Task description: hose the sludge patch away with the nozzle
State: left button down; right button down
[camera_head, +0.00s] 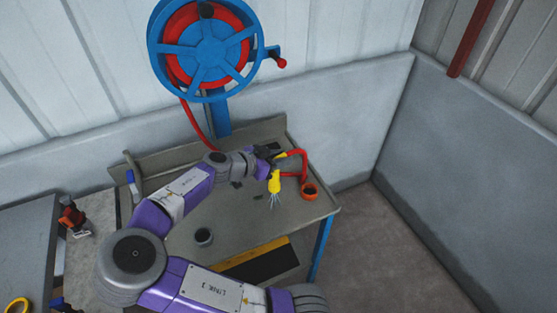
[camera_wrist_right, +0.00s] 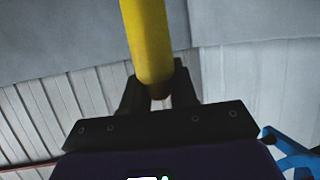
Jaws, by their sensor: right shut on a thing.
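My right gripper (camera_head: 268,155) is above the far right part of the grey workbench (camera_head: 180,240), shut on the yellow nozzle (camera_head: 275,183). In the right wrist view the yellow nozzle (camera_wrist_right: 147,40) stands between the black fingers (camera_wrist_right: 160,92). The nozzle points down at the bench, and pale spray lines (camera_head: 274,200) fan out from its tip. The red hose (camera_head: 303,160) loops from it on the right. Dark sludge remnants (camera_head: 237,184) lie on the bench left of the nozzle; the gripper partly covers this area. My left gripper is out of view.
A blue hose reel (camera_head: 207,52) with red hose stands behind the bench. Open floor (camera_head: 385,260) lies right.

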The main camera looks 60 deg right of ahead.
jog(key=shift+w+d, duration=1.2)
jog(key=shift+w, duration=0.85)
jog(key=w+a+p, duration=0.2)
jog(key=w+a, duration=0.3)
jog(key=a, duration=0.4)
jog(key=shift+w+a, duration=0.2)
jog(key=shift+w, duration=0.15)
dwell(1.2)
jog(key=shift+a, duration=0.1)
dwell(0.5)
